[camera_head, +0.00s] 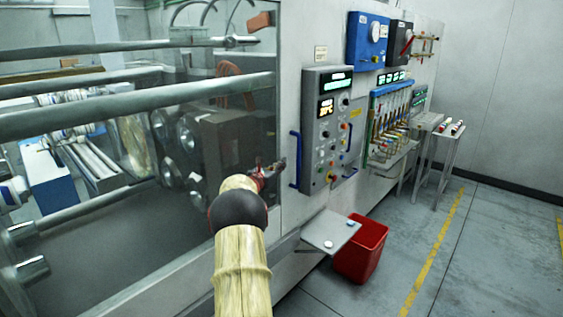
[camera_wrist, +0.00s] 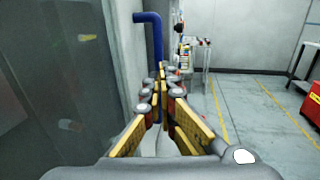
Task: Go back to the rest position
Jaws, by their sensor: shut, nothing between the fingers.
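My gripper (camera_head: 268,172) is at the end of my raised arm, near the middle of the head view. It is beside the edge of the machine's clear guard, left of the blue handle (camera_head: 295,158). In the wrist view my gripper (camera_wrist: 162,72) shows its yellow fingers meeting at the tips, with nothing between them. The blue handle (camera_wrist: 155,38) rises just beyond the fingertips there. I cannot tell from these views whether the fingertips touch it.
A control panel (camera_head: 332,130) juts from the machine wall right of my gripper. A small shelf (camera_head: 325,235) and a red bin (camera_head: 362,250) are below. A small table (camera_head: 440,150) stands farther back. The floor at right, with yellow lines (camera_head: 435,250), is clear.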

